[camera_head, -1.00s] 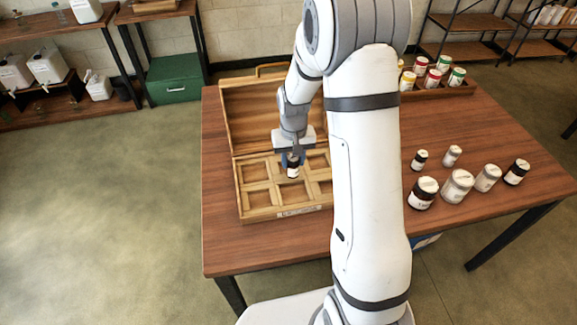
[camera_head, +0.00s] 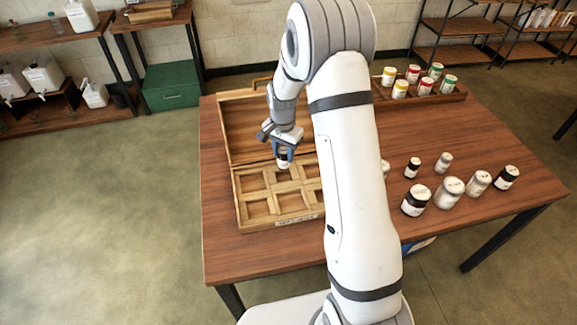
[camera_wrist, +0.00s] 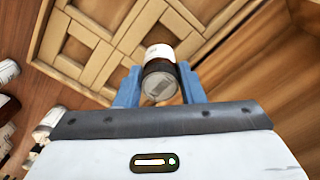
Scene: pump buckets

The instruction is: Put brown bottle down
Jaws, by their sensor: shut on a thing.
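The brown bottle (camera_wrist: 155,68) has a white label and is held between the blue fingers of my gripper (camera_wrist: 160,92) in the wrist view. In the head view my gripper (camera_head: 284,154) is shut on it near the back row of the wooden box, and only its light lower part (camera_head: 284,162) shows. Whether its base touches the box cannot be told. The open wooden box (camera_head: 270,224) has several square compartments, and those in clear view look empty. My arm hides the box's right side.
Several brown and white bottles, including a large dark one (camera_head: 415,200), stand on the right of the table (camera_head: 450,240). A rack (camera_head: 455,97) of colour-capped jars is at the back right. The raised box lid (camera_head: 240,130) stands close behind my gripper.

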